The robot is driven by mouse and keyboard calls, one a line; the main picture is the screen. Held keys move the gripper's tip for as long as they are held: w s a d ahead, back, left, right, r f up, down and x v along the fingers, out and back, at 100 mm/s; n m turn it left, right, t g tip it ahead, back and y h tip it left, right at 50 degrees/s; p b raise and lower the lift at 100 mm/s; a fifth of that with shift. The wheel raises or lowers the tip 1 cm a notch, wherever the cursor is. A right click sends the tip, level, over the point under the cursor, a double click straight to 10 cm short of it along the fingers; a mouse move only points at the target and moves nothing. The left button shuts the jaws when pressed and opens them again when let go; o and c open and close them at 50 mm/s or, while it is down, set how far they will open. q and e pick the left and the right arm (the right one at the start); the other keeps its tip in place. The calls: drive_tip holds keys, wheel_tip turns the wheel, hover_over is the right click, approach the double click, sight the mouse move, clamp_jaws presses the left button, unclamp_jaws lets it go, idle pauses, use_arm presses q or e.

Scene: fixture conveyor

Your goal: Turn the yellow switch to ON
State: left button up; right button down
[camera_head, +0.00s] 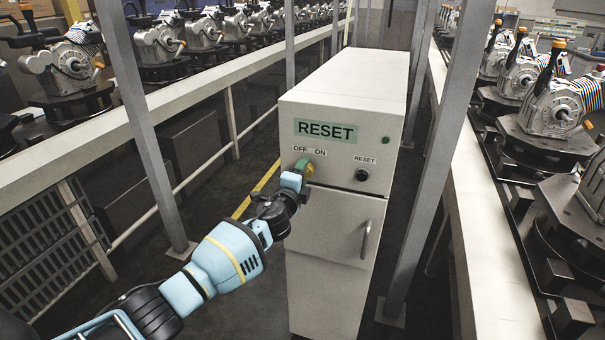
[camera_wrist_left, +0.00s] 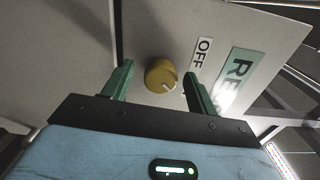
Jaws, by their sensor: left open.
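The yellow switch (camera_wrist_left: 161,75) is a round knob with a pale line on its face, on the grey cabinet's front panel. In the head view the yellow switch (camera_head: 309,169) is partly hidden by my left gripper, below the OFF and ON labels. In the left wrist view the OFF label (camera_wrist_left: 201,54) is clear. The ON label (camera_head: 321,150) shows in the head view. My left gripper (camera_head: 300,165) is at the panel. Its green fingers (camera_wrist_left: 158,85) are open, one on each side of the knob. I cannot tell whether they touch it. My right gripper is not in view.
The grey cabinet (camera_head: 333,220) also has a green RESET sign (camera_head: 326,131), a black RESET button (camera_head: 362,175) and a door handle (camera_head: 366,240). Metal posts (camera_head: 425,150) stand beside it. Conveyors with engine parts run along the left and right.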

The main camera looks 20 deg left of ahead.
use_arm(q)
drive_tip(key=s, duration=0.7)
drive_tip(key=shift+p, duration=0.35)
drive_tip(key=shift+a, duration=0.1)
drive_tip(key=s+d+f+n+g+h, duration=0.15)
drive_tip(key=s+f+n, duration=0.25)
drive_tip(key=s+f, duration=0.55)
drive_tip(key=s+d+f+n+g, duration=0.2)
drive_tip(key=s+f+n+g, duration=0.1)
drive_tip(key=s+f, duration=0.6)
drive_tip(key=s+f+n+g, duration=0.1)
drive_tip(key=s+f+n, duration=0.2)
drive_tip(key=s, duration=0.5)
drive_tip(key=s+a+f+n+g, duration=0.1)
drive_tip(key=s+f+n, duration=0.2)
drive_tip(key=s, duration=0.6)
drive_tip(key=s+a+f+n+g, duration=0.1)
drive_tip(key=s+f+n, duration=0.3)
drive_tip(key=s, duration=0.5)
drive_tip(key=shift+s+f+g, duration=0.15)
drive_tip(key=shift+f+g, duration=0.25)
drive_tip(key=shift+g, duration=0.05)
